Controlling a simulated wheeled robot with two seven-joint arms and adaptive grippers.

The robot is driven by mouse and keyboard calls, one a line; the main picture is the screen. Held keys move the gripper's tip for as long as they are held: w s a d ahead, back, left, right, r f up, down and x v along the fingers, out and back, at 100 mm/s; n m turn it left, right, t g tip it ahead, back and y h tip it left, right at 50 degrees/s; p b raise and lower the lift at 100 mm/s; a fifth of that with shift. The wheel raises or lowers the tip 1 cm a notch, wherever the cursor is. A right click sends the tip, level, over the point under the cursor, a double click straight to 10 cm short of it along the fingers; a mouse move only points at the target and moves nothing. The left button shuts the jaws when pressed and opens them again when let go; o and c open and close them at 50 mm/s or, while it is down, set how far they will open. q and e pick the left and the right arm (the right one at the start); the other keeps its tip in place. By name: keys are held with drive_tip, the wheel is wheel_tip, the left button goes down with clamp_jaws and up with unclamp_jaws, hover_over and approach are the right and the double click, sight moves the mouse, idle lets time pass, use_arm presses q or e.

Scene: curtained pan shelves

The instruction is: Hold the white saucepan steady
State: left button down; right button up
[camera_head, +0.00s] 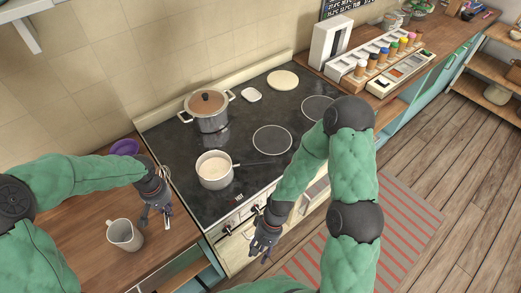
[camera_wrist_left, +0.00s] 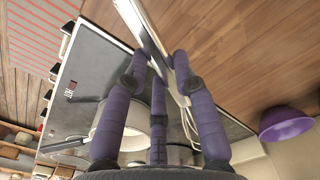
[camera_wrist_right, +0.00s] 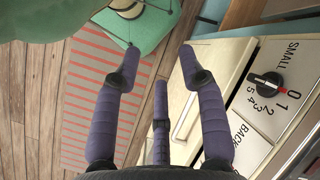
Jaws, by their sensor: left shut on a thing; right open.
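The white saucepan (camera_head: 214,170) stands upright on the black cooktop, near its front left, with pale contents and a dark handle (camera_head: 258,164) pointing right. In the left wrist view, the saucepan (camera_wrist_left: 106,131) is partly hidden behind my fingers. My left gripper (camera_head: 156,212) is left of the saucepan, over the wooden counter near the cooktop edge, apart from the pan. It is shut on a metal whisk (camera_wrist_left: 138,25), whose wire loops show behind the fingers. My right gripper (camera_head: 264,245) is open and empty, in front of the stove, below and right of the pan.
A lidded pot (camera_head: 207,110) stands behind the saucepan. A white jug (camera_head: 124,235) and purple bowl (camera_head: 125,147) are on the left counter. Stove knobs (camera_wrist_right: 265,83) are close beside my right gripper. A spice rack (camera_head: 375,58) stands at the back right.

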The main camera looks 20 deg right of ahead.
drive_tip(key=w+d+r+n+t, duration=0.15)
drive_tip(key=w+n, duration=0.25)
drive_tip(key=w, duration=0.4)
wheel_tip(320, 180, up, 15)
drive_tip(key=n+t, duration=0.3)
drive_tip(key=n, duration=1)
hover_over(259, 162)
drive_tip(key=d, duration=0.1)
drive_tip(key=shift+s+d+r+h, duration=0.15)
drive_tip(key=shift+s+h, duration=0.25)
drive_tip(key=shift+s, duration=0.05)
drive_tip(key=shift+w+d+r+n, duration=0.25)
drive_tip(key=shift+d+r+n, duration=0.05)
drive_tip(key=shift+d+n, duration=0.1)
drive_tip(key=shift+x, duration=4.4)
drive_tip(key=shift+d+f, duration=0.1)
drive_tip(key=shift+d, duration=0.05)
